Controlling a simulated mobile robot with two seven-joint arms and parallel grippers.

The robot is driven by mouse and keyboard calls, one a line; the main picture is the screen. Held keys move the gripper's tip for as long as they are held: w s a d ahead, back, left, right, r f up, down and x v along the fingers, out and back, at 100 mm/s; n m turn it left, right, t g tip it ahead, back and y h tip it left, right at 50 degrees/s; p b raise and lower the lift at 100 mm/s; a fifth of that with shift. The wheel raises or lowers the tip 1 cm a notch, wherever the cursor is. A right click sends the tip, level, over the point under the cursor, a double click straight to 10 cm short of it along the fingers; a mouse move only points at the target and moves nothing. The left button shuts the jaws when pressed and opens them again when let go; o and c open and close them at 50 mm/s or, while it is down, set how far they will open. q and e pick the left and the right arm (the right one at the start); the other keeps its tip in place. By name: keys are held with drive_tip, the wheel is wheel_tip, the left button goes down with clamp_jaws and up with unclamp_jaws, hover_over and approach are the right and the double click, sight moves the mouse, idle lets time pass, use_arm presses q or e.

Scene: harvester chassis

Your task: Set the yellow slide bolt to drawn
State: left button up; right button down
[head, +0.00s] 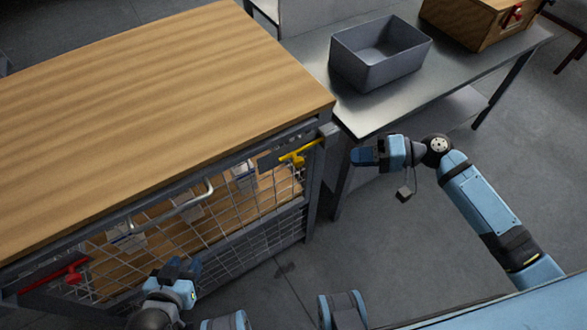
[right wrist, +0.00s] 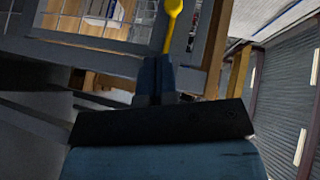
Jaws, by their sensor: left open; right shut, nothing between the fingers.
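The yellow slide bolt (head: 302,153) sits on the upper right corner of the mesh door (head: 240,205), its rod pointing toward the frame post; I cannot tell exactly how far it reaches in. My right gripper (head: 358,156) is shut and empty, to the right of the bolt and apart from it in the head view. In the right wrist view the yellow bolt (right wrist: 172,18) shows just beyond the closed fingers (right wrist: 153,75), which hide its lower end. My left gripper (head: 190,268) is open and low in front of the mesh door, away from the bolt.
A wooden top (head: 150,110) covers the cage. A metal bar handle (head: 175,208) and a red bolt (head: 60,277) are on its front. On the right, a steel table (head: 400,95) carries a grey bin (head: 375,65) and a wooden box (head: 470,22). The floor in front is clear.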

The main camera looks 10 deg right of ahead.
drive_tip(key=w+a+y, duration=0.1)
drive_tip(key=w+a, duration=0.1)
drive_tip(key=a, duration=0.7)
drive_tip(key=shift+w+a+f+g, duration=0.25)
drive_tip(key=shift+w+a+g, duration=0.05)
drive_tip(key=shift+w, duration=0.1)
drive_tip(key=shift+a, duration=0.1)
drive_tip(key=a, duration=0.1)
drive_tip(key=s+a, duration=0.1)
drive_tip(key=a, duration=0.1)
drive_tip(key=s+a, duration=0.1)
drive_tip(key=a, duration=0.1)
drive_tip(key=shift+p, duration=0.4)
